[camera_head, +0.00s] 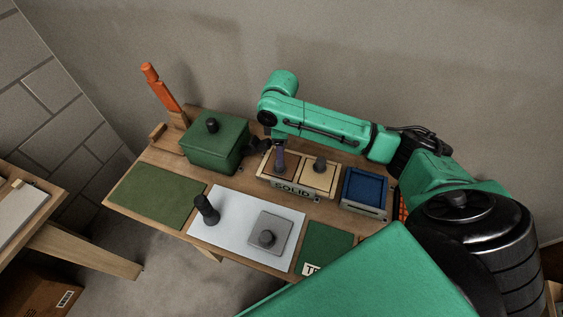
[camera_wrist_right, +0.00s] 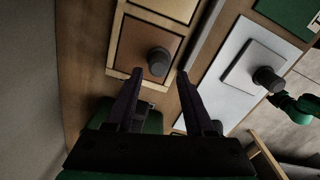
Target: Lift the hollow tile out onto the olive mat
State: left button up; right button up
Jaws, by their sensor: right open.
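A wooden tray (camera_head: 265,179) labelled SOLID holds two square tiles with knobs side by side. The right tile (camera_head: 320,178) is pale. The left tile (camera_wrist_right: 138,42) looks brown in the wrist view and has a dark knob (camera_wrist_right: 158,62). A grey tile (camera_head: 277,226) with a knob lies on a pale mat. I cannot tell which tile is hollow. My right gripper (camera_head: 279,168) is over the tray's left compartment; in the wrist view its open fingers (camera_wrist_right: 161,74) point at the brown tile's knob. The olive mat (camera_head: 152,196) is bare at the table's left.
A green lidded box (camera_head: 213,150) stands left of the tray, with an orange tool (camera_head: 161,90) behind it. A blue bin (camera_head: 365,190) is right of the tray. A dark peg (camera_head: 207,210) stands on the pale mat (camera_head: 232,237). A green mat (camera_head: 324,246) lies front right.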

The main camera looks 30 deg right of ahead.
notch_tip(320, 180, down, 6)
jog(key=shift+w+r+p, duration=0.15)
jog(key=shift+p, duration=0.5)
jog(key=shift+a+f, duration=0.1)
jog(key=shift+f, duration=0.1)
jog(key=shift+c, duration=0.3)
jog(key=shift+f, duration=0.1)
grip_shut()
pick_arm(q)
jog(key=shift+w+d+r, duration=0.25)
jog(key=shift+w+r, duration=0.15)
jog(key=shift+w, duration=0.15)
jog(key=shift+w+d+r, duration=0.2)
jog(key=shift+w+r, duration=0.2)
jog(key=shift+w, duration=0.1)
pick_arm(e)
notch_tip(320, 180, up, 7)
jog(key=shift+f+b, duration=0.15)
jog(key=shift+b, duration=0.4)
pick_arm(q)
notch_tip(320, 180, down, 4)
jog(key=b, duration=0.3)
jog(key=shift+a+f, duration=0.1)
jog(key=shift+f, duration=0.15)
pick_arm(e)
jog(key=s+a, duration=1.2)
jog(key=a, duration=0.1)
jog(key=shift+a+r, duration=0.2)
jog(key=shift+r, duration=0.05)
